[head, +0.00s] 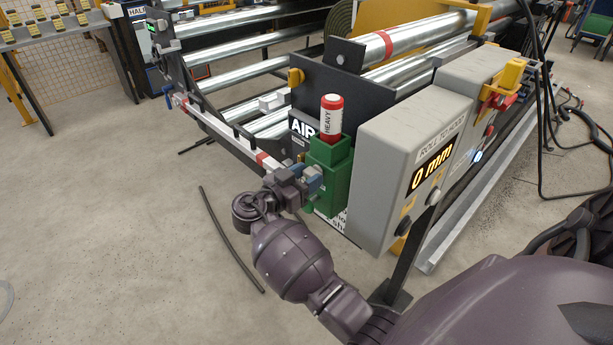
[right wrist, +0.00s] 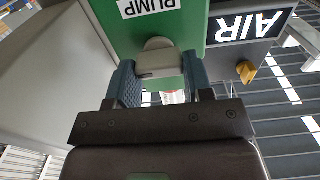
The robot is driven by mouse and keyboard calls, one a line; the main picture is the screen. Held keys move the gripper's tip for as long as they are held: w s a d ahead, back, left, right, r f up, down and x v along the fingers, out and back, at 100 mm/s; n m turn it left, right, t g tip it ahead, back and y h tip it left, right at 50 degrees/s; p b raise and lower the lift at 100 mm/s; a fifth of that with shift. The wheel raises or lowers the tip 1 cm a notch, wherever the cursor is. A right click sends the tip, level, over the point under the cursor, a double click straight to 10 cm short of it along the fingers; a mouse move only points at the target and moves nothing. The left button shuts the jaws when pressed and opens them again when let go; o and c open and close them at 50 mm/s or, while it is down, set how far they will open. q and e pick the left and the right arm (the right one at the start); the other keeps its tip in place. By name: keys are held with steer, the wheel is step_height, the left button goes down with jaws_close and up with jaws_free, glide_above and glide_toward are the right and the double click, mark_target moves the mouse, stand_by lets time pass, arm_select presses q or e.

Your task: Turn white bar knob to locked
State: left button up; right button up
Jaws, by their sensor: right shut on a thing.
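The white bar knob (right wrist: 158,62) is a pale, blocky handle on the front of the green pump box (right wrist: 110,18) in the right wrist view. My right gripper (right wrist: 160,82) is shut on it, with a blue-grey finger on each side. In the head view my right gripper (head: 313,182) is against the front of the green box (head: 335,160), and fingers and wrist mostly hide the knob. No locked mark can be read, so I cannot tell the knob's setting. My left gripper is not in view.
A red cylinder marked HEAVY (head: 331,117) stands on the green box. A grey control box (head: 390,165) with a 0 mm display is close on the right. A yellow knob (right wrist: 246,71) sits beside the AIR sign (right wrist: 250,25). The floor at left is mostly clear.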

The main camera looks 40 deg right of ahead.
steer(key=n+p, duration=0.1)
steer(key=n, duration=0.2)
steer(key=shift+w+r+n, duration=0.1)
steer(key=shift+n, duration=0.2)
steer(key=n+p, duration=0.1)
steer(key=n, duration=0.3)
steer(key=shift+n, duration=0.3)
steer(key=n+p, duration=0.1)
steer(key=n, duration=0.2)
steer(key=shift+w+n, duration=0.1)
steer(key=shift+n, duration=0.2)
steer(key=n+p, duration=0.1)
steer(key=n, duration=0.2)
steer(key=shift+p, duration=0.35)
steer(key=shift+n+p, duration=0.35)
steer(key=shift+n, duration=0.65)
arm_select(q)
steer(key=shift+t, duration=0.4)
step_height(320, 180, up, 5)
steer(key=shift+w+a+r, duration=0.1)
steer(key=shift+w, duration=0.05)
arm_select(e)
steer(key=shift+f+n, duration=0.2)
steer(key=shift+n, duration=0.3)
